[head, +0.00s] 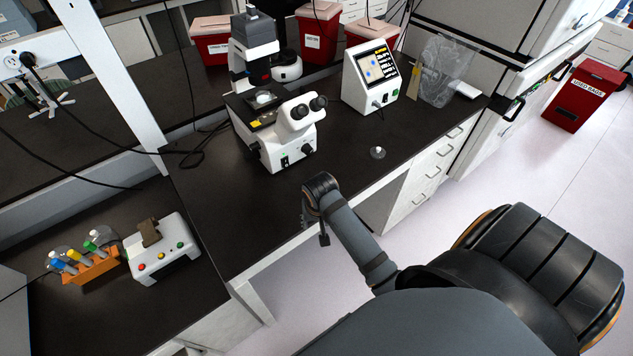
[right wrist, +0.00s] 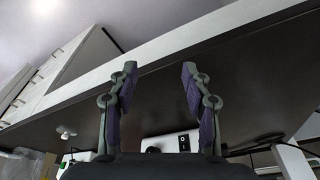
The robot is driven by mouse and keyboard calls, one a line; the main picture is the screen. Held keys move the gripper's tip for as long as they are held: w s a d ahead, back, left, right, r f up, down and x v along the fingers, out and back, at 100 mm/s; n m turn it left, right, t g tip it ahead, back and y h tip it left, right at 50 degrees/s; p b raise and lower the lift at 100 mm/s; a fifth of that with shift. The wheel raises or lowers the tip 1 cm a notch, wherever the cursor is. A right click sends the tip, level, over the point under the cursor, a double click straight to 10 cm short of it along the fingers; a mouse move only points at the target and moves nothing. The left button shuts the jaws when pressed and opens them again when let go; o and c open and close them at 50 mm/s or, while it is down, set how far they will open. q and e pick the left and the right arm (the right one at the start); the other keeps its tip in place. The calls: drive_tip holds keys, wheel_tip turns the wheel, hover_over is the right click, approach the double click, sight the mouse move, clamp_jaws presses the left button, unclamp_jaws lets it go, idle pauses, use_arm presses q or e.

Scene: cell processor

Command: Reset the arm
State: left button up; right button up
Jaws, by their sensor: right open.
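My right arm comes in from the bottom right in the head view. Its gripper (head: 313,224) is over the front part of the black bench (head: 225,225), in front of the white microscope (head: 275,157) and apart from it. In the right wrist view the gripper (right wrist: 159,68) has two fingers standing well apart with nothing between them. The bench's pale front edge (right wrist: 160,45) and dark top show beyond the fingers. My left gripper is not in view.
A white device with a screen (head: 371,80) and a small clear item (head: 377,153) stand right of the microscope. At lower left are a button box (head: 165,262) and an orange tube rack (head: 92,270). Red bins (head: 317,35) stand behind. The floor at right is mostly clear.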

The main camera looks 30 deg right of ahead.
idle(0.3)
drive_tip(key=s+d+f+n+b, duration=0.1)
drive_tip(key=s+f+b, duration=0.3)
drive_tip(key=f, duration=1.1)
drive_tip(key=s+d+f+n+b, duration=0.1)
drive_tip(key=s+f+n+b, duration=0.3)
drive_tip(key=f, duration=1.1)
drive_tip(key=s+f+b, duration=0.1)
drive_tip(key=s+f, duration=0.8)
drive_tip(key=s, duration=0.3)
drive_tip(key=s+f+g+b, duration=0.1)
drive_tip(key=s+f+b, duration=0.1)
drive_tip(key=s+f, duration=0.7)
drive_tip(key=s+d, duration=0.1)
drive_tip(key=s, duration=0.1)
drive_tip(key=shift+s+b, duration=0.3)
drive_tip(key=shift+s, duration=0.1)
